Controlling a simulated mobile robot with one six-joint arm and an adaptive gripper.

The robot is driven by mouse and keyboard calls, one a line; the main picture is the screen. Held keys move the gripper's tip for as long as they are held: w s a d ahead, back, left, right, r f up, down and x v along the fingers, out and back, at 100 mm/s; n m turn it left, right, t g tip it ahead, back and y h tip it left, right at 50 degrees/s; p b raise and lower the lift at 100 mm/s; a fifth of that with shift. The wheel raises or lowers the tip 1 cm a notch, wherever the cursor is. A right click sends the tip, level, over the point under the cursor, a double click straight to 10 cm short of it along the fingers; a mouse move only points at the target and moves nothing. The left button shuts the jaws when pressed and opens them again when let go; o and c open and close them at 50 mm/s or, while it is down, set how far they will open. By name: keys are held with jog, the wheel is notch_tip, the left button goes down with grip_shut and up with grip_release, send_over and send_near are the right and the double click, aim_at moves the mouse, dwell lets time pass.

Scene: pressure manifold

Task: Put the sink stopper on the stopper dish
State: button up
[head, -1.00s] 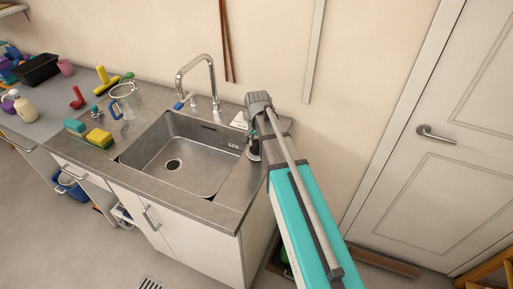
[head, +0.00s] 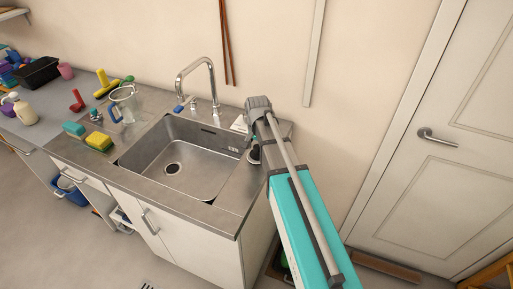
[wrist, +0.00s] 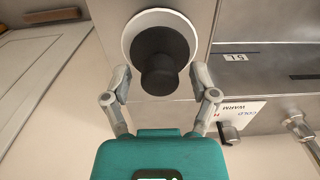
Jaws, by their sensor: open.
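The sink stopper is black with a raised round knob (wrist: 159,74). In the wrist view it sits over the round white stopper dish (wrist: 131,35), whose pale rim shows around the stopper's far and left sides. My gripper (wrist: 160,82) is open, one finger on each side of the knob, with a visible gap on both sides. In the head view the white dish (head: 253,161) is on the counter to the right of the sink, partly hidden by my arm. My fingers are mostly hidden there.
The steel sink (head: 185,160) lies left of the dish, with the tap (head: 211,85) behind it. A small printed card (head: 239,124) is near the wall. Sponges (head: 98,141) and a clear jug (head: 124,104) stand left of the sink. The wall is close behind.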

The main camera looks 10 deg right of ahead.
aim_at(257, 146)
jog(key=shift+r, duration=0.2)
notch_tip(257, 146, up, 12)
jog(key=p, duration=1.2)
dwell(0.3)
dwell(0.6)
jog(key=s+n, duration=0.7)
jog(key=s, duration=0.9)
dwell(1.2)
